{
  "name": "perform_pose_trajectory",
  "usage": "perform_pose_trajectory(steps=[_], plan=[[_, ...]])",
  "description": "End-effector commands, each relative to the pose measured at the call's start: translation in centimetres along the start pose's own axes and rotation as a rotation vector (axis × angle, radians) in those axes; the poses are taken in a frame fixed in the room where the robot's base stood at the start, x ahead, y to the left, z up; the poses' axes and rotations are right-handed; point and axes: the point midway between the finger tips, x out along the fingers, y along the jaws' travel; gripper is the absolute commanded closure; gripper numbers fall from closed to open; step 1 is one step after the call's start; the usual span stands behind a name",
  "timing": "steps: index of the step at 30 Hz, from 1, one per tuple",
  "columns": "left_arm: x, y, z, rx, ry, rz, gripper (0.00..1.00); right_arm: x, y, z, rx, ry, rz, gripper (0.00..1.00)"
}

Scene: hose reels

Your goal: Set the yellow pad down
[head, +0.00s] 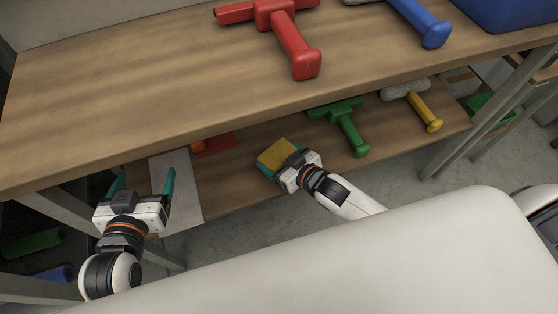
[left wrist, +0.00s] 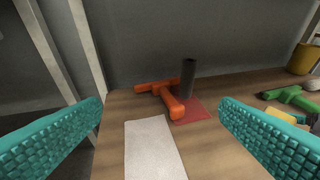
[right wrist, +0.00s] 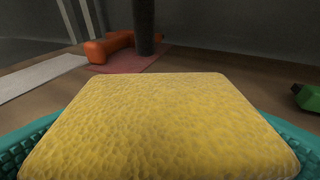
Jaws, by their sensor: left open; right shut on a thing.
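The yellow pad (head: 277,154) is held in my right gripper (head: 283,161), over the lower shelf. In the right wrist view the pad (right wrist: 160,130) fills the lower middle, with teal fingers at both sides. It also shows at the right edge of the left wrist view (left wrist: 280,115). I cannot tell whether the pad touches the shelf. My left gripper (head: 143,182) is open and empty, near the left end of the lower shelf. Its teal fingers (left wrist: 160,138) stand wide apart in the left wrist view.
On the lower shelf (head: 235,180) lie a white sheet (left wrist: 155,150), a red mat (left wrist: 193,110) with a dark post (left wrist: 188,78), an orange tool (left wrist: 172,102) and a green tool (head: 347,130). The upper shelf (head: 150,110) overhangs them. A red tool (head: 290,40) lies on top.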

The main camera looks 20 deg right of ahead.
Motion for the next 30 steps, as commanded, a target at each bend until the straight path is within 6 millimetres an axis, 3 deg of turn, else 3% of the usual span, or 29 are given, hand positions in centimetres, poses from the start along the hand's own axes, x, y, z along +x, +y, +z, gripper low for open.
perform_pose_trajectory(steps=[7,20,21,23,30], plan=[[0.3,-0.5,3.1,-0.001,-0.2,-0.012,0.15,0.8,0.0,-1.7,0.001,-0.002,0.0,0.37],[0.2,-0.6,3.7,-0.002,-0.232,-0.013,0.15,0.9,0.0,-2.1,0.001,-0.001,0.0,0.37],[0.2,-0.6,3.8,-0.002,-0.235,-0.014,0.15,0.9,0.0,-2.0,0.0,-0.001,0.001,0.09],[0.2,-0.6,3.7,-0.002,-0.234,-0.014,0.15,0.9,0.0,-2.0,0.0,-0.001,0.0,0.0],[0.2,-0.6,3.7,-0.002,-0.232,-0.014,0.15,0.8,0.0,-2.0,0.0,-0.001,0.001,0.0]])
